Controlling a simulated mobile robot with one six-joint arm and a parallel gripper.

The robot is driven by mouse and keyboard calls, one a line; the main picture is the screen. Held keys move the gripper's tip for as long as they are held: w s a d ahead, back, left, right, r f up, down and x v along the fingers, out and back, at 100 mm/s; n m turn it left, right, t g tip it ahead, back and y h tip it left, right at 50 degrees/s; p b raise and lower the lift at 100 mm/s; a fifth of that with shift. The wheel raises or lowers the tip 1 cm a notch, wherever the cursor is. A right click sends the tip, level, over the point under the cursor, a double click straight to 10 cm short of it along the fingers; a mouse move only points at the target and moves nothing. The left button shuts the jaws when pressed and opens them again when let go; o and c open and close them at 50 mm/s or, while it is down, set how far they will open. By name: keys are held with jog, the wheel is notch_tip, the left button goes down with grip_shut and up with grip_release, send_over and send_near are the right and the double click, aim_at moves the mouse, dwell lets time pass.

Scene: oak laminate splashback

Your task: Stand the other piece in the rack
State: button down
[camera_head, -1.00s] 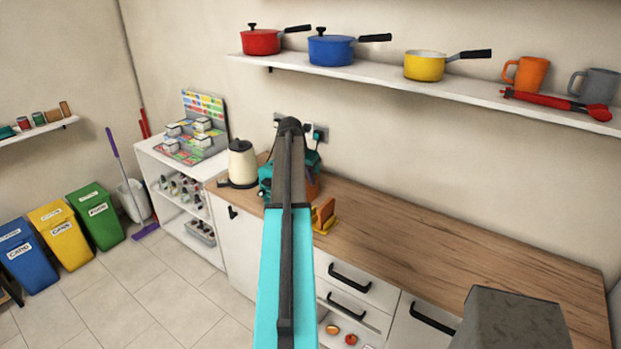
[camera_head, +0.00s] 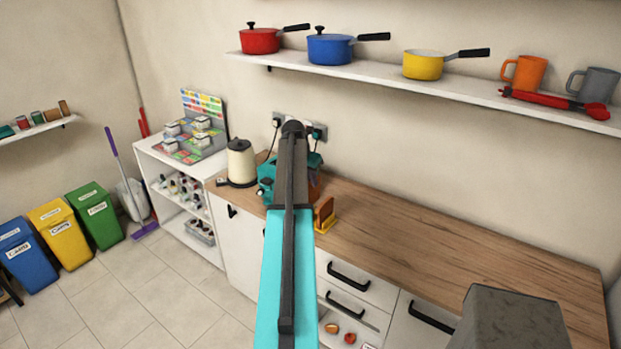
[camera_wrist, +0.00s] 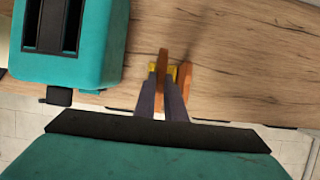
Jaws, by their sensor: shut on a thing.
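My gripper (camera_wrist: 163,98) is shut on a slice of toast (camera_wrist: 162,66), seen edge-on between its dark fingers in the wrist view. A second slice (camera_wrist: 185,80) stands just to the right of it, at the yellow rack (camera_wrist: 173,72). Bits of yellow show on both sides of the held slice, so it is over or in the rack; I cannot tell whether it touches the base. In the head view the rack (camera_head: 328,227) stands on the counter with a brown slice (camera_head: 324,209) upright in it. My arm hides the gripper and the held slice there.
A teal toaster (camera_wrist: 100,50) stands left of the rack, its visible slots dark; my arm partly covers it in the head view. A cream kettle (camera_head: 241,162) stands further left. The wooden counter (camera_head: 430,240) is clear to the right. A shelf with pots runs above.

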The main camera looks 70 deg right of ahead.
aim_at(311, 194)
jog(key=shift+f+b, duration=0.35)
jog(key=shift+f, duration=1.05)
jog(key=shift+f+b, duration=0.4)
jog(key=shift+f, duration=1.6)
dwell(0.9)
jog(key=c, duration=1.7)
grip_release()
jog(key=shift+c, duration=0.2)
jog(key=shift+r+p, duration=2.1)
jog(key=shift+r, duration=1.4)
